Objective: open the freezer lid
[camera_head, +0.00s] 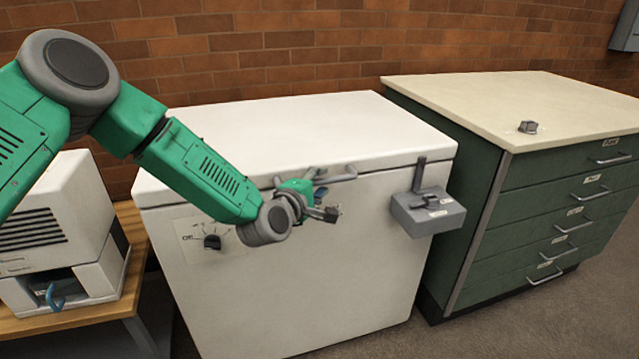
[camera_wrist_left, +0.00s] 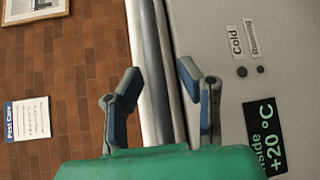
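The white chest freezer (camera_head: 340,270) stands against the brick wall with its lid (camera_head: 310,125) down. A grey bar handle (camera_head: 345,176) runs along the lid's front edge. My left gripper (camera_head: 322,201) is at the freezer front, by the handle, which it partly hides. In the left wrist view my left gripper (camera_wrist_left: 160,82) is open. Its blue-padded fingers are apart, with a long grey bar or edge (camera_wrist_left: 164,60) showing between them. I cannot tell whether they touch it. A grey latch box (camera_head: 428,210) with a lever is on the freezer's front right. My right gripper is out of view.
A green drawer cabinet (camera_head: 560,205) with a cream top stands close on the freezer's right. A white machine (camera_head: 60,205) sits on a wooden table at the left. A dial (camera_head: 212,242) is on the freezer front. Grey floor (camera_head: 570,310) is clear at front right.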

